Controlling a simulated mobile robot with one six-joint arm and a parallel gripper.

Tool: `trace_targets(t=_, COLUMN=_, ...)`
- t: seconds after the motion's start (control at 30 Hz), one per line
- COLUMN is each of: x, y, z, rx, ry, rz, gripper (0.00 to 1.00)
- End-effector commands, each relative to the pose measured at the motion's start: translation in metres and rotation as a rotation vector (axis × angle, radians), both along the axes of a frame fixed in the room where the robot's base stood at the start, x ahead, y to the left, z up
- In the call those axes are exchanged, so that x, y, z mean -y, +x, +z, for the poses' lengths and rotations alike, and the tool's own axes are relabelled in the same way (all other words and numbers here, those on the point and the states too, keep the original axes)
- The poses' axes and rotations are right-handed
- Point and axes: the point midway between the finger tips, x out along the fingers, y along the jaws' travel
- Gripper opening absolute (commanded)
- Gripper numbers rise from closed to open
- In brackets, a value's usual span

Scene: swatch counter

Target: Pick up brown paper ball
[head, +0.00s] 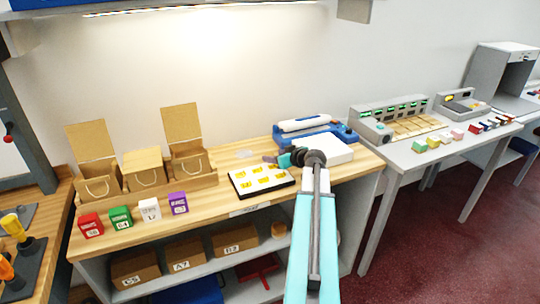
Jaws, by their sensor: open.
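A small tan, roundish thing (279,230) sits on the upper shelf under the wooden counter, right of the labelled boxes. It looks like the brown paper ball, but it is too small to be sure. My gripper (270,158) is above the counter, over the back of the white card with yellow pieces, pointing left. It is open, with nothing visible between its fingers. It is higher than the tan thing and well apart from it. My teal arm passes just right of the tan thing and hides part of the shelf.
The wooden counter (225,200) holds the card of yellow pieces (241,188), a blue device (345,134), open cardboard boxes (97,173) and several coloured blocks (120,216). Labelled brown boxes (187,254) stand on the shelf below. A grey table (400,153) stands to the right, with red floor in front.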

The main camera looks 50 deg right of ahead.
Motion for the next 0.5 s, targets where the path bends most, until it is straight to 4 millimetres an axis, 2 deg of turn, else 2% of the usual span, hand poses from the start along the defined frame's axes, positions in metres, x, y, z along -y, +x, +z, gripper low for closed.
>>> trace_targets(t=0.2, x=0.005, y=0.02, z=-0.008, rx=-0.001, ry=-0.001, rz=0.0, gripper=0.53)
trace_targets(t=0.5, x=0.005, y=0.023, z=-0.012, rx=0.0, ry=0.0, rz=-0.001, gripper=0.53)
